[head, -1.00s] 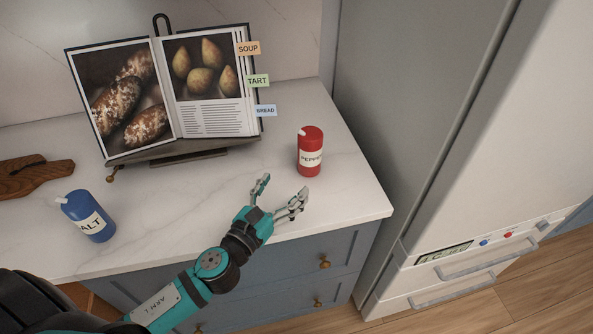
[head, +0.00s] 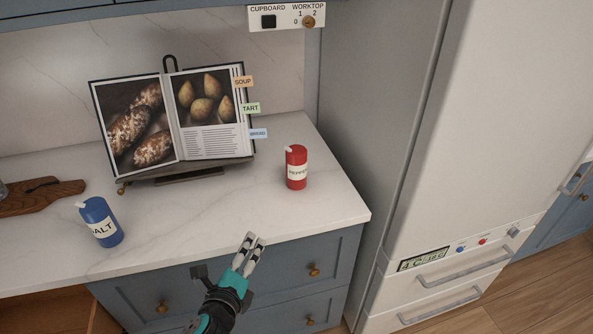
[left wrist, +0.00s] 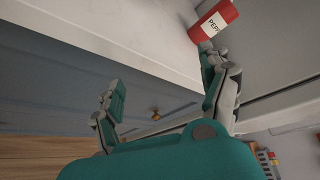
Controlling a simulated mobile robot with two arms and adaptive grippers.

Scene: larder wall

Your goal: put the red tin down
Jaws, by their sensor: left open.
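The red tin (head: 296,169), labelled PEPPER, stands upright on the white worktop (head: 240,221) near its right end. It also shows at the top of the left wrist view (left wrist: 214,21), partly cut off by the frame edge. My left gripper (head: 252,248) is in front of the worktop's front edge, nearer to me than the tin and apart from it. In the left wrist view its two fingers (left wrist: 160,90) are spread with nothing between them. My right gripper is in neither view.
A blue SALT tin (head: 101,222) stands at the left of the worktop. An open cookbook (head: 178,120) on a stand is at the back, beside a wooden board (head: 40,198). Blue drawers (head: 285,265) are below. A tall fridge (head: 450,150) bounds the right. An open drawer (head: 50,310) shows lower left.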

